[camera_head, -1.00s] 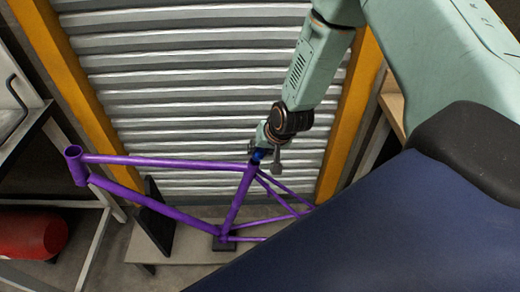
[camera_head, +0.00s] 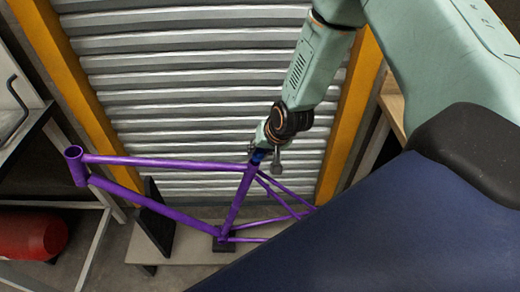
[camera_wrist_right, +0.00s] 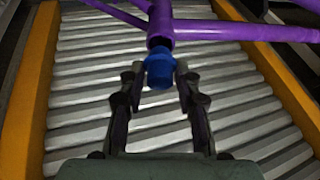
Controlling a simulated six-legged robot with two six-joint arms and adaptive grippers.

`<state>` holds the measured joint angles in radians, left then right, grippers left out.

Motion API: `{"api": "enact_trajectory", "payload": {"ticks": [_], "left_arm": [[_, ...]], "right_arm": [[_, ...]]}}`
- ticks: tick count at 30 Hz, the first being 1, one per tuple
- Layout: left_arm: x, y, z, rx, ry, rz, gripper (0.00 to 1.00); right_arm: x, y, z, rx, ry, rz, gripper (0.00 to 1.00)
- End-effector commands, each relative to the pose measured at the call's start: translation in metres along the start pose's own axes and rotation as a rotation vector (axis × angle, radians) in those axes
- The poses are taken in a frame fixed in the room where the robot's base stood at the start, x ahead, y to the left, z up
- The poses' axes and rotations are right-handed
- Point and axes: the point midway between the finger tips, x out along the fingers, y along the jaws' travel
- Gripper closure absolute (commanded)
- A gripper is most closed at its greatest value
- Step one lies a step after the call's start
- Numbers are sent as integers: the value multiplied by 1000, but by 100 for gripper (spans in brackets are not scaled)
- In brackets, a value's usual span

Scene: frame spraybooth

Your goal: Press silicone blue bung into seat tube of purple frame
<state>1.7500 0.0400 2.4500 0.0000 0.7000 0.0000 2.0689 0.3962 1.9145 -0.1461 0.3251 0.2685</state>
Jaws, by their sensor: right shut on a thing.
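The purple frame (camera_head: 160,161) stands upright on a low bench, its seat tube (camera_head: 238,200) rising to the open top end. My right gripper (camera_head: 266,157) is at the top of the seat tube, shut on the blue bung (camera_head: 257,156). In the right wrist view the bung (camera_wrist_right: 160,68) sits between the fingers of the right gripper (camera_wrist_right: 158,80), lined up with the seat tube's end (camera_wrist_right: 160,40) and meeting it. How deep the bung is in the tube cannot be told. My left gripper is not in view.
A ribbed metal shutter (camera_head: 200,90) with orange posts (camera_head: 70,85) is behind the frame. A black upright support (camera_head: 158,220) and the pale bench (camera_head: 190,250) are below it. A red cylinder (camera_head: 35,235) lies under a rack at the left.

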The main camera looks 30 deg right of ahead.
Motion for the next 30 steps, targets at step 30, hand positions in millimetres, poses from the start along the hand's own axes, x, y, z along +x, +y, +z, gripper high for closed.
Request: {"api": "enact_trajectory", "payload": {"ticks": [30], "left_arm": [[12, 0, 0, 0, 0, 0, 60]], "right_arm": [[10, 0, 5, 0, 0, 0, 89]]}}
